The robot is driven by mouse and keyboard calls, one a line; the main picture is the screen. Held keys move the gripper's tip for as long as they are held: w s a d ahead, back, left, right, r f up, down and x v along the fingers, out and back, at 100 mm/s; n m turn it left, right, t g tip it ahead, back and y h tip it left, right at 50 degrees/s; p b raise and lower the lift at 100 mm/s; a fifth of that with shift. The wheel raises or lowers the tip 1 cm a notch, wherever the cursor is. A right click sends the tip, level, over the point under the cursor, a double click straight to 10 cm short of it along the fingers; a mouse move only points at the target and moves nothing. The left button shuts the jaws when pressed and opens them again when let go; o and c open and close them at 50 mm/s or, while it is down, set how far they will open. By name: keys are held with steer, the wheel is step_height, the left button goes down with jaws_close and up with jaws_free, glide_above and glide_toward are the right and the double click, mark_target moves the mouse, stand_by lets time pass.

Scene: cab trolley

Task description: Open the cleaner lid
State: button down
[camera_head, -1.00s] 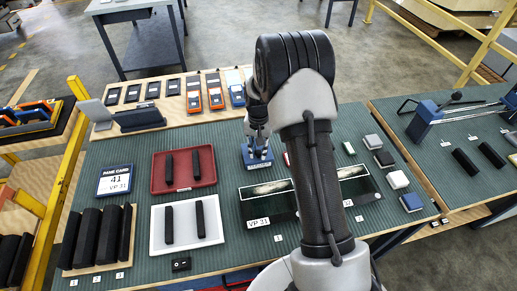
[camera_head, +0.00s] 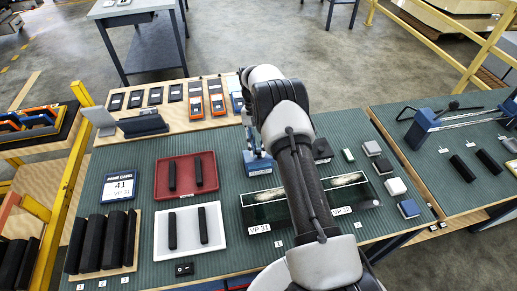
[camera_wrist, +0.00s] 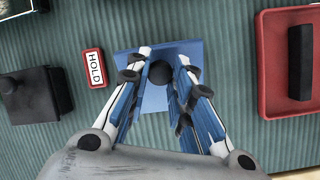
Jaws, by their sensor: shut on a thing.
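The cleaner appears as a small blue block (camera_head: 258,163) near the middle of the table in the camera_head view. In the camera_wrist view its blue square top (camera_wrist: 186,60) lies under my gripper (camera_wrist: 160,75), with a round black knob (camera_wrist: 160,73) at its middle. My gripper's fingers stand on either side of the knob and are shut on it. In the camera_head view my arm partly hides the block and the fingertips. Whether the lid has lifted from its base cannot be told.
A red tray (camera_head: 158,177) with black bars lies left of the cleaner. A black box (camera_wrist: 35,95) and a red-edged HOLD label (camera_wrist: 93,68) are on its other side. A green-black open box (camera_head: 264,212) stands in front. Phone-like devices (camera_head: 196,107) lie on a wooden board behind.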

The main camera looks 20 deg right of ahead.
stand_by(0.4)
steer(key=c, duration=1.4)
jaws_free()
steer(key=shift+o, duration=0.2)
steer(key=shift+w+r, duration=0.1)
steer(key=shift+r, duration=0.05)
steer(key=v, duration=0.7)
steer(key=shift+r, duration=0.15)
